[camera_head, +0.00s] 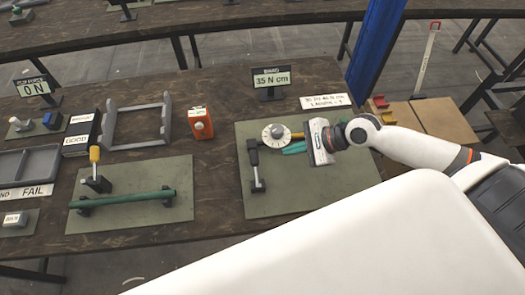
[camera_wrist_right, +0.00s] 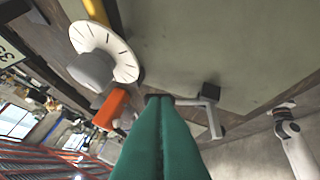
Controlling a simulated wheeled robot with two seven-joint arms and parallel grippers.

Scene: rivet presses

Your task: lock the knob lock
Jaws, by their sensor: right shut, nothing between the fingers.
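A round white dial (camera_head: 273,135) with black ticks and a grey knob (camera_head: 277,131) stands on the right green-grey plate. A dark upright lever piece (camera_head: 255,165) stands just left of and in front of it; I cannot tell which part is the lock. My right gripper (camera_head: 287,150), with green fingers, is shut and empty, its tips between dial and lever piece. In the right wrist view the shut fingers (camera_wrist_right: 160,99) point past the dial (camera_wrist_right: 122,58) and its knob (camera_wrist_right: 92,70). The lever piece (camera_wrist_right: 210,104) is right of the tips. Contact is unclear. My left gripper is not in view.
A display reading about 35 N cm (camera_head: 271,77) stands behind the plate (camera_head: 335,185). An orange box (camera_head: 197,115) stands to the left. The left plate (camera_head: 130,220) holds a green bar (camera_head: 125,202) and a yellow-handled lever (camera_head: 95,154). The plate's front is clear.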

